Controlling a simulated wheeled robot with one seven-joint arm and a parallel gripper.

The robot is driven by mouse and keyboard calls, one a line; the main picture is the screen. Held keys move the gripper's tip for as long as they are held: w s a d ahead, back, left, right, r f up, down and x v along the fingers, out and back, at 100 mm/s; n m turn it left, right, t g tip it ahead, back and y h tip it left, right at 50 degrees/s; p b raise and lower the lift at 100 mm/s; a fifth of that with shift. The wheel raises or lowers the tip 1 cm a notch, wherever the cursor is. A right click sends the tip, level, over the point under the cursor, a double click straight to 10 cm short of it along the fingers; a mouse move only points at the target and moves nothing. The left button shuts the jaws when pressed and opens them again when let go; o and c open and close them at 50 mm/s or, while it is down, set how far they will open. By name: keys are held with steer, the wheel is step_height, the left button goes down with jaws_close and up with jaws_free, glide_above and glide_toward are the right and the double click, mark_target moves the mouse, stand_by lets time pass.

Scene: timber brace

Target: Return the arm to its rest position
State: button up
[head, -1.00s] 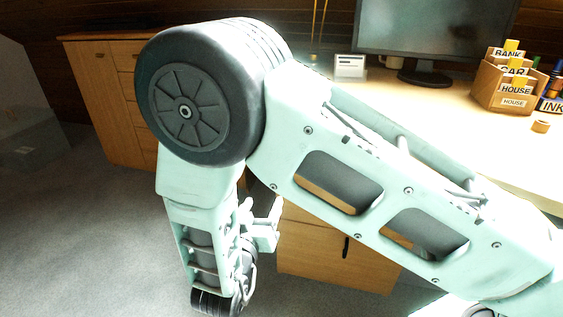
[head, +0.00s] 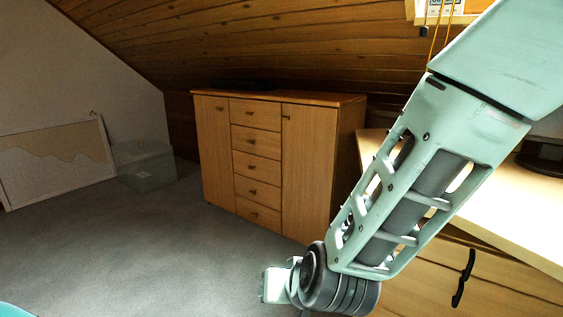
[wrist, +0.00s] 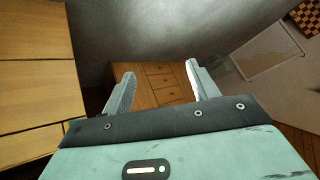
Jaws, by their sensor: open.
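My arm (head: 415,190) reaches down from the upper right in the head view, in front of the desk. Its wrist end hangs low near the bottom centre, and the fingers are not clear there. In the wrist view my gripper (wrist: 158,88) shows two pale fingers spread well apart. Nothing is between them but a distant view of a wooden cabinet and the floor. My gripper is empty and touches nothing that I can see.
A wooden cabinet (head: 257,155) with drawers stands against the back wall. The desk (head: 530,225) is at the right, close behind my arm. A clear bin (head: 147,168) and a leaning board (head: 55,163) are at the left. The grey carpet (head: 130,245) is open.

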steer(key=s+d+r+n+g+h, duration=0.1)
steer(key=s+d+r+n+g, duration=0.25)
steer(key=s+d, duration=0.45)
steer(key=s+d+r+n+g+h, duration=0.25)
steer(key=s+d+g, duration=0.2)
steer(key=s, duration=0.55)
step_height(320, 180, up, 31)
steer(key=d+p, duration=0.1)
steer(key=p, duration=2.9)
steer(key=shift+s+f+n+t+p, duration=0.15)
steer(key=shift+s+n+t+p, duration=0.15)
steer(key=shift+s+n, duration=0.15)
steer(key=shift+d+y, duration=0.1)
steer(key=shift+y, duration=0.15)
